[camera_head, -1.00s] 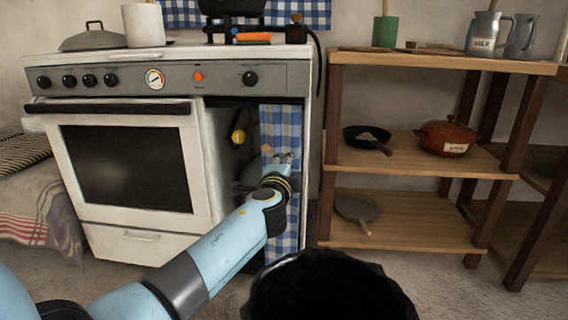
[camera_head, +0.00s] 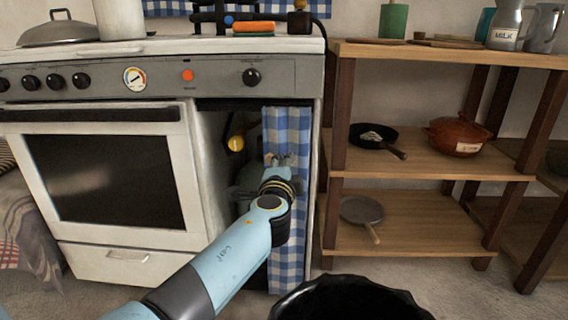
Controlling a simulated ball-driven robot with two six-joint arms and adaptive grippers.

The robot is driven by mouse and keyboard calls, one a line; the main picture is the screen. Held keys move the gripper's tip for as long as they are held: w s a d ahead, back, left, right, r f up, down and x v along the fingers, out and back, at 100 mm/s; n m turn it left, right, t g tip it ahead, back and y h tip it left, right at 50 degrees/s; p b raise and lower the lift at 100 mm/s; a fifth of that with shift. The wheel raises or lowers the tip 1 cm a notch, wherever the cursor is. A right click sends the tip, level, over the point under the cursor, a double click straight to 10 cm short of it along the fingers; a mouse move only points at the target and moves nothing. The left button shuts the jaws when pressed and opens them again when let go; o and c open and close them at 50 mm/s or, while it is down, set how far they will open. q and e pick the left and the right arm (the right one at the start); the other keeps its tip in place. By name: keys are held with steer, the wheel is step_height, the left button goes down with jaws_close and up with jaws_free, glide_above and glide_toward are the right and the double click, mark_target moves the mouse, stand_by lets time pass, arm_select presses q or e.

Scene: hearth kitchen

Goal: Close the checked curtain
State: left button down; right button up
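The blue-and-white checked curtain (camera_head: 288,133) hangs bunched at the right side of the open compartment (camera_head: 231,119) in the stove's right end. The compartment's left part is uncovered, with a yellow-ended item showing inside. My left arm reaches in from the lower left, and its gripper (camera_head: 280,161) is at the curtain, around mid-height. The fingers are small and partly hidden by my wrist, so I cannot tell whether they are shut on the cloth. My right gripper is not in view.
The white stove (camera_head: 110,170) stands left of the compartment. A wooden shelf (camera_head: 425,222) with pans and a red-brown pot (camera_head: 457,136) stands to the right. A black round container (camera_head: 350,300) is at the bottom front, with floor around it.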

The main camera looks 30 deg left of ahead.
arm_select(q)
steer(key=s+a+b, duration=0.1)
steer(key=s+a, duration=0.2)
steer(key=a, duration=0.4)
steer(key=s+a, duration=0.4)
steer(key=a, duration=0.4)
steer(key=shift+s+a+b, duration=0.15)
steer(key=shift+s+b, duration=0.05)
steer(key=shift+b, duration=0.2)
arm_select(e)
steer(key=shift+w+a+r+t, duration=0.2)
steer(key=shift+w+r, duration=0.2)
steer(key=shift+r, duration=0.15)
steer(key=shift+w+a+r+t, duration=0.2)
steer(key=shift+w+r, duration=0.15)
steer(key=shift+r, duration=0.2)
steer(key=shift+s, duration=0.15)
